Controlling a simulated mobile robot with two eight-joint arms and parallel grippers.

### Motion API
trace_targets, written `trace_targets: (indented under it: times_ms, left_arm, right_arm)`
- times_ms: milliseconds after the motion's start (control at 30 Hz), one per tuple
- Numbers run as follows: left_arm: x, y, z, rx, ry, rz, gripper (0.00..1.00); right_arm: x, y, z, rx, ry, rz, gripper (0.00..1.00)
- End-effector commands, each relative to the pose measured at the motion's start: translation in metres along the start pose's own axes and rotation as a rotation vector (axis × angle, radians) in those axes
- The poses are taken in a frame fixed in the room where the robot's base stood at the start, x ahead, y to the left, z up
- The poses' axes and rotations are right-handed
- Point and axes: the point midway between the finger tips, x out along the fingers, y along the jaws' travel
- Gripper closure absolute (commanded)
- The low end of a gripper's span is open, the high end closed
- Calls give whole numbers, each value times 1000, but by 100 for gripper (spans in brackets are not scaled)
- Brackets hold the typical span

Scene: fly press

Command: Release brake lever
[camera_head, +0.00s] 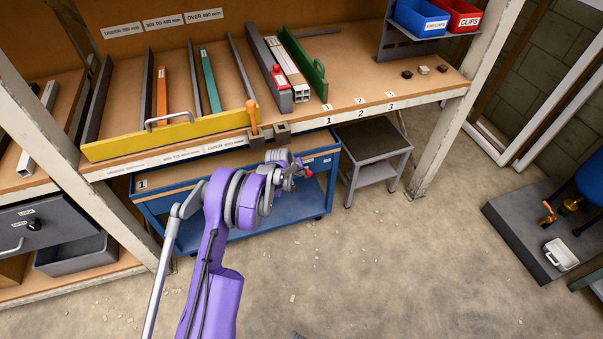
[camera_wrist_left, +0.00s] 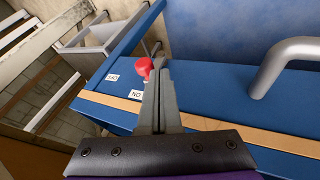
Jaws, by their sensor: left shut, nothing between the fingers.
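The brake lever shows as a small red knob (camera_head: 307,172) at the right end of the blue trolley (camera_head: 190,240). In the left wrist view the red knob (camera_wrist_left: 144,66) is just beyond my fingertips, slightly left of them, with a thin grey rod near it. My left gripper (camera_head: 299,170) is shut and empty, beside the knob. In the left wrist view its fingers (camera_wrist_left: 157,78) are together; I cannot tell whether they touch the knob. Two small white labels are on the trolley's blue side near the knob. My right gripper is not in view.
A workbench (camera_head: 430,95) with coloured bars and a yellow-fronted tray (camera_head: 160,138) stands above and behind the trolley. A grey side table (camera_head: 375,142) is just right of it. A grey tubular handle (camera_wrist_left: 285,62) stands close on the right in the wrist view.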

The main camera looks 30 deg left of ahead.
Motion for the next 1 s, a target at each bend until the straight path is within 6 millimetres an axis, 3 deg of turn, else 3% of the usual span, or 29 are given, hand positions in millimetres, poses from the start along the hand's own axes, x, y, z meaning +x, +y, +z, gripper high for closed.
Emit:
trace_targets:
  times_ms: [1000]
  left_arm:
    - [-1, 7, 6, 31, -13, -80, 100]
  right_arm:
    - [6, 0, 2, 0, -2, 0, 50]
